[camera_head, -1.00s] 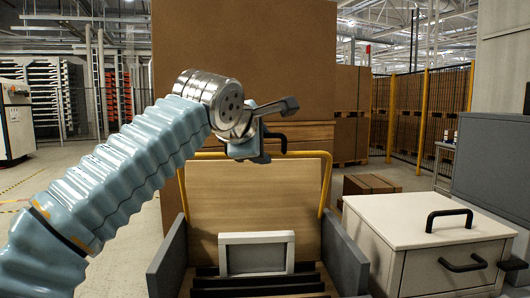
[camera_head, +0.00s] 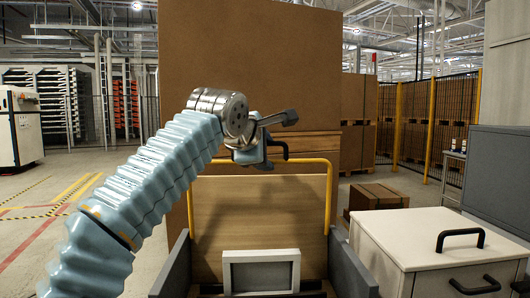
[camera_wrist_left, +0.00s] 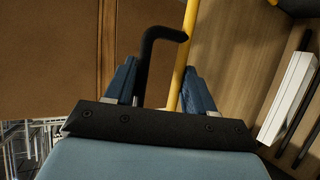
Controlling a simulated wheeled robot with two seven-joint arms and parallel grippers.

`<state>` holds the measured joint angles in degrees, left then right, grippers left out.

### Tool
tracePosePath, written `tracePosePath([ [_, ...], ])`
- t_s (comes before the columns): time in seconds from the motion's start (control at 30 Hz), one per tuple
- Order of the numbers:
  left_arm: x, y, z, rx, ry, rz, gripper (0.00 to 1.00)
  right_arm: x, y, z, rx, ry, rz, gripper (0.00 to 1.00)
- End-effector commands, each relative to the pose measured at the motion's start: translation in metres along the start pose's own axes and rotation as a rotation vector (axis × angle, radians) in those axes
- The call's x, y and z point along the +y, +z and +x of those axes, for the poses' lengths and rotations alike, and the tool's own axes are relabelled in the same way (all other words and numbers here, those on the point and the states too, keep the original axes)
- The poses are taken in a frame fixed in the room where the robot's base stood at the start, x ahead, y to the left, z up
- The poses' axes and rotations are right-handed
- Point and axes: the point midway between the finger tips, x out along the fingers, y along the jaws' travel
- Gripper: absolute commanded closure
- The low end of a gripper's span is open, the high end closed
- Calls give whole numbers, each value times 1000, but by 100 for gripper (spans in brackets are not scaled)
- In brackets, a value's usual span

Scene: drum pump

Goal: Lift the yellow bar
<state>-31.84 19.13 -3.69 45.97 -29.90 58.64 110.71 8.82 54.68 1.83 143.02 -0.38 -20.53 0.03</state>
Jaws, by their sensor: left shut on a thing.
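The yellow bar (camera_head: 310,160) is an upside-down U. Its crossbar runs across the front of a wooden panel (camera_head: 260,205), and its two legs go down at the panel's sides. My left gripper (camera_head: 268,157) reaches it from the left and is shut on the crossbar near its middle. In the left wrist view the bar (camera_wrist_left: 188,55) runs between the two blue fingers (camera_wrist_left: 167,88). The exact contact is partly hidden by the dark wrist plate. My right gripper is not in view.
Grey side walls (camera_head: 350,268) flank the panel, with a white-framed plate (camera_head: 262,254) low in front. A white cabinet (camera_head: 400,240) with black handles stands close at the right. A tall brown box (camera_head: 250,70) stands behind. The floor at the left is open.

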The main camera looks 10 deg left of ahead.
Motion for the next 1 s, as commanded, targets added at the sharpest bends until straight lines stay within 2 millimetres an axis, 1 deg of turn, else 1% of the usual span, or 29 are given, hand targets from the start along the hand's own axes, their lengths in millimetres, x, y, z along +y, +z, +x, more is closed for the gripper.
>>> tracePosePath([
  [0.07,1,-2,0,6,4,-1,100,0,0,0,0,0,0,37],
  [0.1,1,-2,0,6,4,-1,49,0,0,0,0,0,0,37],
  [0.2,1,-2,0,5,2,-1,63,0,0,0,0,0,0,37],
  [0.37,0,-2,-2,4,1,-1,63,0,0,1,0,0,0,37],
  [0.47,0,-1,-13,2,3,0,63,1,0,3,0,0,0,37],
  [0.57,1,-2,-34,1,8,-1,63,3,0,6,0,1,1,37],
  [0.7,4,-2,-72,0,16,-4,63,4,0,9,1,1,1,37],
  [0.8,3,-2,-96,0,13,-3,63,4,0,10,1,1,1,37],
  [0.9,2,-1,-115,1,11,-1,63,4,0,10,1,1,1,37],
  [1.0,2,-1,-128,2,8,0,63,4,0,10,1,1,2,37],
])
